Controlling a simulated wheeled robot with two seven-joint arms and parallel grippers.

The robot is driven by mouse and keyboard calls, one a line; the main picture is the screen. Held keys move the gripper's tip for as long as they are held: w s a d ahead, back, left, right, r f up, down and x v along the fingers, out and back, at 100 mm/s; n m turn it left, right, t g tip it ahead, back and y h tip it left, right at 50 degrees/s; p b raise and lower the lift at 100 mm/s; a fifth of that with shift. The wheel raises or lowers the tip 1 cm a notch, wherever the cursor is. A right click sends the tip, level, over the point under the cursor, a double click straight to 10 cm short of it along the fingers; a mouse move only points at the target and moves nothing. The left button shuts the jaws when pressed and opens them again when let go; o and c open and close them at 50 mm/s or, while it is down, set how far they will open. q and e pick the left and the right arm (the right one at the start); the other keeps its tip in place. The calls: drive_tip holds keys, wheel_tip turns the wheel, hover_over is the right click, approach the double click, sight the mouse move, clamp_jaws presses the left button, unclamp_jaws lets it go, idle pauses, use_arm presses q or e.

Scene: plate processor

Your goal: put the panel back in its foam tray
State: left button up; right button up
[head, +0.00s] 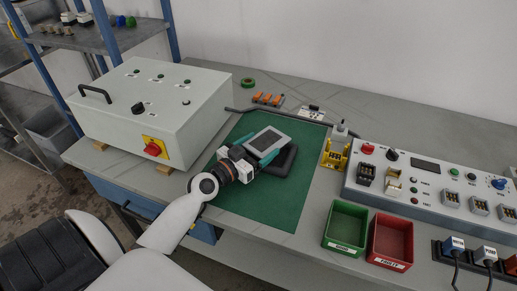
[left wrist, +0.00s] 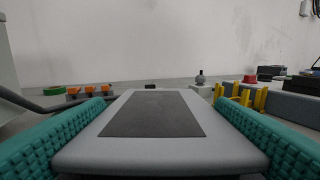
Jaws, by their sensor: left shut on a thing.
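The panel (head: 267,140) is a light grey slab with a dark grey rectangular screen. My left gripper (head: 262,146) is shut on it, with teal finger pads along its two sides. In the left wrist view the panel (left wrist: 155,150) lies flat between the pads. The black foam tray (head: 283,161) is on the green mat, under and just right of the panel, partly hidden by the panel and gripper. I cannot tell whether the panel touches the tray. My right gripper is not in view.
The green mat (head: 275,205) has free room in front. A white control box (head: 150,107) stands left, a yellow fixture (head: 334,154) and a test console (head: 430,190) right. Green (head: 345,243) and red (head: 389,258) bins stand at front right. Orange parts (head: 267,99) lie behind.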

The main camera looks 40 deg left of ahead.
use_arm(q)
drive_tip(key=shift+f+b, duration=0.35)
drive_tip(key=shift+b, duration=0.2)
drive_tip(key=o, duration=1.3)
drive_tip(key=shift+r, duration=0.1)
